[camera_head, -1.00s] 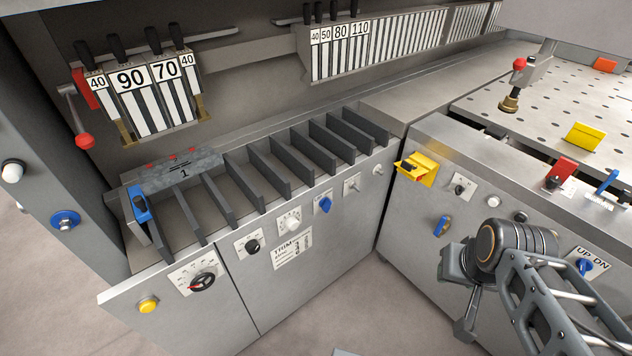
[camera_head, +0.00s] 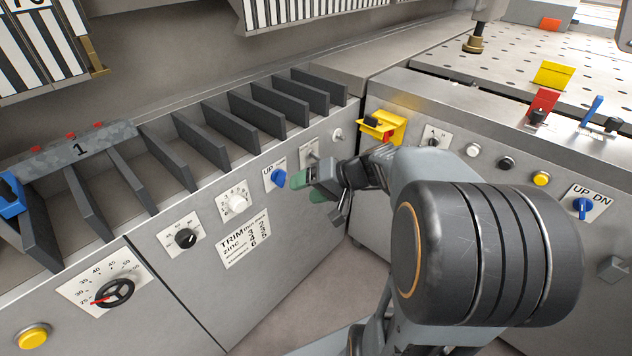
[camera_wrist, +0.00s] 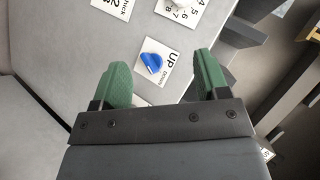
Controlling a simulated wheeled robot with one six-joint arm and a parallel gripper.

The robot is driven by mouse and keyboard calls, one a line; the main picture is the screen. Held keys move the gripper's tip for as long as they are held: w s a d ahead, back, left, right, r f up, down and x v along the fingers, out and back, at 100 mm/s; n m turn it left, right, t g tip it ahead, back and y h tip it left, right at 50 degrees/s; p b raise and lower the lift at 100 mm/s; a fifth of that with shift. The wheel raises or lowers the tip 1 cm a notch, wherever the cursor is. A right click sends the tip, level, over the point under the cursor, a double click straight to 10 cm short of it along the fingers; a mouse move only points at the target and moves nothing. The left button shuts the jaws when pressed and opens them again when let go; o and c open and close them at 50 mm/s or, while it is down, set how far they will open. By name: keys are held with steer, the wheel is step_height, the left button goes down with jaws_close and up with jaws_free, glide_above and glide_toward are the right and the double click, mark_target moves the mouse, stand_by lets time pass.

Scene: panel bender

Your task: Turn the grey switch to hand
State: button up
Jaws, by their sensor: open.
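A small grey switch (camera_head: 310,149) sits on a white plate on the left panel, right of the blue UP/DOWN knob (camera_head: 278,178). Its lettering is too small to read. Another small switch (camera_head: 433,140), dark, sits on a white plate on the right panel; an H seems to show on it. My gripper (camera_head: 308,188) has green fingers and is open and empty, in front of the left panel just below the grey switch. In the wrist view, the blue knob (camera_wrist: 152,62) shows between the spread fingers (camera_wrist: 163,62), apart from them. I cannot make out the grey switch there.
A yellow bracket (camera_head: 382,126) juts out near the corner of the two panels. Dark dividers (camera_head: 205,137) stand in the tray above. Floor shows between the panels.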

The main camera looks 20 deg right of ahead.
steer(key=w+d+f+m+t+b, duration=0.2)
steer(key=w+d+f+t+b, duration=0.25)
steer(key=d, duration=0.25)
steer(key=m+t+h+b, duration=0.2)
steer(key=t+b, duration=0.2)
steer(key=t, duration=0.1)
glide_toward(320, 158)
steer(key=b+x, duration=0.1)
steer(key=x, duration=1)
steer(key=shift+w, duration=0.25)
steer(key=c, duration=0.9)
steer(key=shift+b, duration=0.3)
